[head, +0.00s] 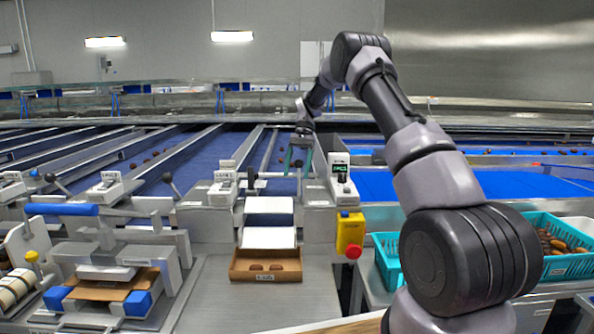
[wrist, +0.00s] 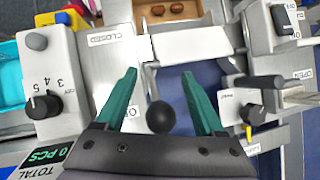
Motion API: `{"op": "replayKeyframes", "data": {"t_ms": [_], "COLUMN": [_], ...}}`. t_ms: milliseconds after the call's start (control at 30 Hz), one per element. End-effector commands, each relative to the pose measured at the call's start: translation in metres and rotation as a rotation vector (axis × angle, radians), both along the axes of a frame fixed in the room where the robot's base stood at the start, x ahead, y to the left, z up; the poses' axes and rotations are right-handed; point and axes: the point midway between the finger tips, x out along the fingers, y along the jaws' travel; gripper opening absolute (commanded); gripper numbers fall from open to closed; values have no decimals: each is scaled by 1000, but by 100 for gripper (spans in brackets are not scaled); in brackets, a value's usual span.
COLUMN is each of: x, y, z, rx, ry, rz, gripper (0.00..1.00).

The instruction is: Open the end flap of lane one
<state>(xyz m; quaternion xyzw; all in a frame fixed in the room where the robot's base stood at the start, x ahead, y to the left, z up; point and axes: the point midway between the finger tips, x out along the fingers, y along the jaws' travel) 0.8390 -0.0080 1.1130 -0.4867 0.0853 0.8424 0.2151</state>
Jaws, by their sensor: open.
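My gripper (head: 297,162) hangs over the end of a blue belt lane, above a chute with white plates (head: 268,238). In the wrist view its teal fingers (wrist: 160,82) are open, one on each side of a round black knob (wrist: 160,117). I see a gap on both sides of the knob. The flap's metal plate (wrist: 190,47) seems to lie at the lane end beyond the fingertips; its exact position is hard to tell. A CLOSED label (wrist: 103,38) is on the left side and an OPEN label (wrist: 302,75) on the right.
A cardboard box (head: 265,278) with dates sits below the chute. A dial unit (wrist: 45,105) and counter display flank the lane. A yellow box with a red button (head: 351,235) stands right of the chute. Teal crates (head: 388,262) are further right.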

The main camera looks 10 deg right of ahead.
Motion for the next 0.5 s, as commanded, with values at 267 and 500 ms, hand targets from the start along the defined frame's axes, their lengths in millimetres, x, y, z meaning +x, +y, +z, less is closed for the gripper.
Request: {"op": "replayKeyframes", "data": {"t_ms": [267,500], "x": [11,33], "y": [-7,-20], "z": [19,62], "rx": [-1,-1], "ry": [-3,-3], "rz": [-2,-1], "gripper": [71,71]}}
